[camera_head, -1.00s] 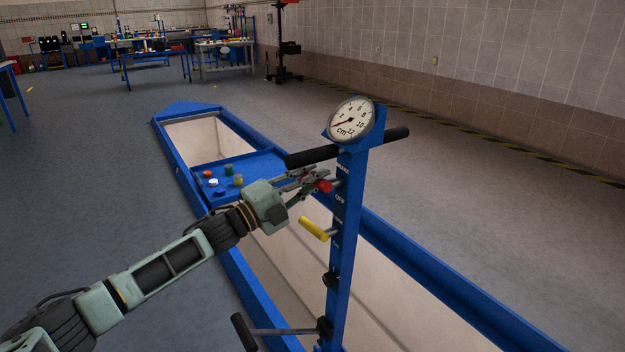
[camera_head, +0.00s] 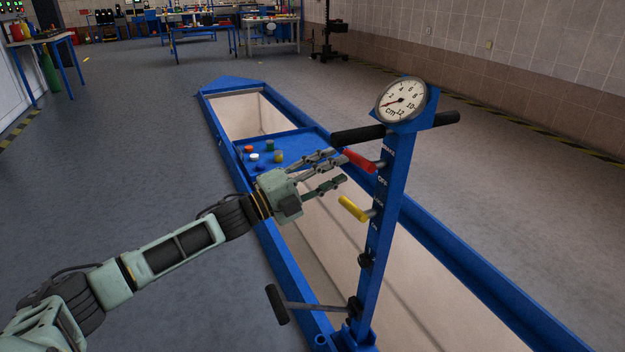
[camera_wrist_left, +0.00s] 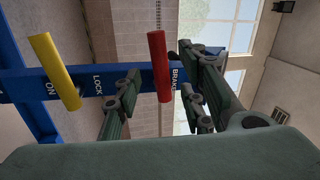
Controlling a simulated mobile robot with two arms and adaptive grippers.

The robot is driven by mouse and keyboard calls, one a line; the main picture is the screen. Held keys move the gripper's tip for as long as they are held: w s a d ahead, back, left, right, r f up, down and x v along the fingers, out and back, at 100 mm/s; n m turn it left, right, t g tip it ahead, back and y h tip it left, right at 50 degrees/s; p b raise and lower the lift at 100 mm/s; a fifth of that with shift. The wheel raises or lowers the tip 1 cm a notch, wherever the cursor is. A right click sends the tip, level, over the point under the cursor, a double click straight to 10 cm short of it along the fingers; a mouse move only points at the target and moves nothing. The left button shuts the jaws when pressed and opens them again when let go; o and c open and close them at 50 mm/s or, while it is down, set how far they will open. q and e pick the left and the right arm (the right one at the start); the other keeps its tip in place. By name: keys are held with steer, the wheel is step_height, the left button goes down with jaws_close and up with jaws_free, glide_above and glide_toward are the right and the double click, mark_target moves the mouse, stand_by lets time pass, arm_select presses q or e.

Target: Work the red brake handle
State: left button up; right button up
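The red brake handle (camera_head: 360,160) sticks out to the left of the blue jack post (camera_head: 385,225), below the gauge and beside the upper labels. In the left wrist view the red handle (camera_wrist_left: 159,66) stands near the BRAKE label, with a finger on either side in the picture. My left gripper (camera_head: 340,167) is open and empty, just left of the handle. Its upper fingertip is close to the handle's free end; I cannot tell whether they touch. My right gripper is not in view.
A yellow handle (camera_head: 352,208) sits lower on the post, near my lower finger. A round gauge (camera_head: 402,100) and a black crossbar (camera_head: 358,134) are above. A black-gripped lever (camera_head: 278,304) is low down. A blue tray (camera_head: 310,140) with several coloured caps lies behind.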

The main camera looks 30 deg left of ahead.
arm_select(q)
steer(key=shift+v, duration=2.75)
